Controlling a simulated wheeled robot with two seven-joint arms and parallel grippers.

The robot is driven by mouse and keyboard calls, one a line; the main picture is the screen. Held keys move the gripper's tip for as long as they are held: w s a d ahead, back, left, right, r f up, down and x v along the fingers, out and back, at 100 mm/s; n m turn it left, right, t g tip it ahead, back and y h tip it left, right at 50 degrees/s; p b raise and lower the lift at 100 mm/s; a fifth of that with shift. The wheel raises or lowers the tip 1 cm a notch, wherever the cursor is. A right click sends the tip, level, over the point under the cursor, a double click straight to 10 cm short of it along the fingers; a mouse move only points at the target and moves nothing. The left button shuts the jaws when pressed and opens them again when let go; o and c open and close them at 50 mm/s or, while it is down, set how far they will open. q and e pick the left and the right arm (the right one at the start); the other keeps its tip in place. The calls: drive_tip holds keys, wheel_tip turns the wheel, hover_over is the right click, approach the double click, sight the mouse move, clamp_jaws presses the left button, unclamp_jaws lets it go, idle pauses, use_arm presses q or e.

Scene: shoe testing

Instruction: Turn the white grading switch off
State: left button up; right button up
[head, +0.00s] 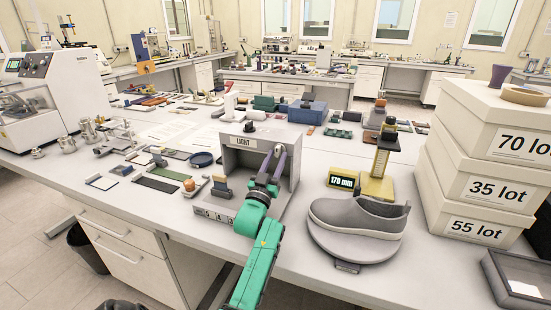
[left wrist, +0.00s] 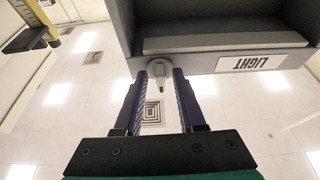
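The grey box labelled LIGHT (head: 244,142) stands on the table in front of me. My left gripper (head: 277,160) reaches up to the box's right front. Its two purple fingers are apart, with the switch between their tips (left wrist: 160,78). I cannot tell whether either finger touches it. In the head view, the fingers partly hide the switch. My right gripper is out of view.
A grey shoe (head: 355,217) rests on a round stand right of my left arm, with a 170 mm display (head: 343,181) behind it. White lot boxes (head: 484,150) are stacked at the right.

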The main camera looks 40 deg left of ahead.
use_arm(q)
drive_tip(key=shift+r, duration=0.3)
wheel_tip(320, 180, up, 20)
drive_tip(key=b, duration=0.1)
drive_tip(key=shift+f, duration=0.15)
idle(0.4)
